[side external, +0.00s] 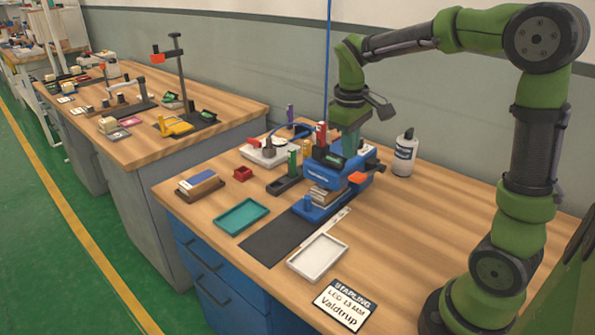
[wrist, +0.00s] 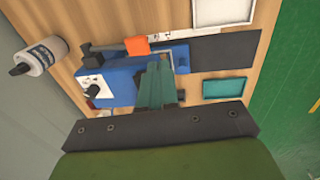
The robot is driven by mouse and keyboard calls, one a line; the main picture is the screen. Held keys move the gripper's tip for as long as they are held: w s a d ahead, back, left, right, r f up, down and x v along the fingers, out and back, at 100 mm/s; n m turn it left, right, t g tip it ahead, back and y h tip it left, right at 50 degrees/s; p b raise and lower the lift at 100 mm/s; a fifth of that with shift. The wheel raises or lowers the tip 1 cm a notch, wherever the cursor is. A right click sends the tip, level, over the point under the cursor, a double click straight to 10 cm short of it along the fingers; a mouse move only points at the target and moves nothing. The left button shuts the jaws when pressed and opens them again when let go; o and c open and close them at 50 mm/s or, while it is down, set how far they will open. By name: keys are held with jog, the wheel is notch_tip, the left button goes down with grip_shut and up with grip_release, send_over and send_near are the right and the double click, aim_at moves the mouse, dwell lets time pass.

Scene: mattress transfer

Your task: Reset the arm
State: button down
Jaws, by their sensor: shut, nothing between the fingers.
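My green arm reaches from the right across the bench in the side external view. My gripper (side external: 348,142) hangs down over the blue stapling machine (side external: 337,172), close to its top; I cannot tell whether it touches. In the wrist view my gripper's teal fingers (wrist: 160,85) are shut together with nothing between them, in front of the machine (wrist: 110,86). The machine has an orange part (side external: 357,177) on its right side, which also shows in the wrist view (wrist: 136,45). The gripper hides part of the machine.
A white bottle (side external: 404,153) stands right of the machine. A dark mat (side external: 275,238), teal tray (side external: 242,216), white tray (side external: 318,257) and sign (side external: 344,304) lie in front. A brown holder (side external: 200,185) sits at left. The right front of the bench is bare.

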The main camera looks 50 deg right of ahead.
jog(key=shift+a+r, duration=0.1)
jog(key=shift+r, duration=0.3)
jog(key=s+a+r+m+t+y, duration=0.2)
jog(key=s+a+t, duration=0.5)
jog(key=s+a, duration=0.4)
jog(key=shift+s+a+r+m+y, duration=0.2)
jog(key=shift+a+m+y, duration=0.5)
jog(key=shift+a+m, duration=0.3)
